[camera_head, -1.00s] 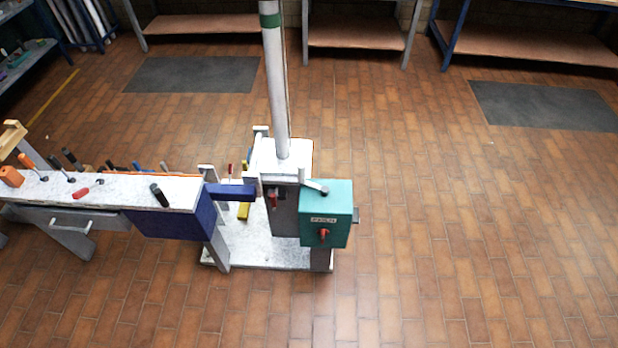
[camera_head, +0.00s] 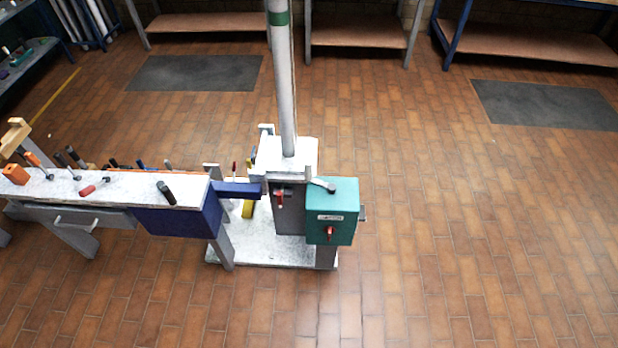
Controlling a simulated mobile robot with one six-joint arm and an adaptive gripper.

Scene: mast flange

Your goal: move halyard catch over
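A white-grey mast (camera_head: 285,95) with a green band stands on a pale block (camera_head: 300,150) near the middle of the view. A small red lever (camera_head: 280,199) sits on the grey front of the post below that block; it may be the halyard catch, but I cannot tell for sure. A teal box (camera_head: 345,198) is at the right of the post, with a small label and a red knob (camera_head: 330,232) on its front. The label is too small to read. My gripper is not in view.
A workbench (camera_head: 110,190) with several tools on top reaches in from the left, a blue bar (camera_head: 238,190) between its end and the post. The post stands on a pale base plate (camera_head: 260,255). The tiled floor at the right and in front is clear.

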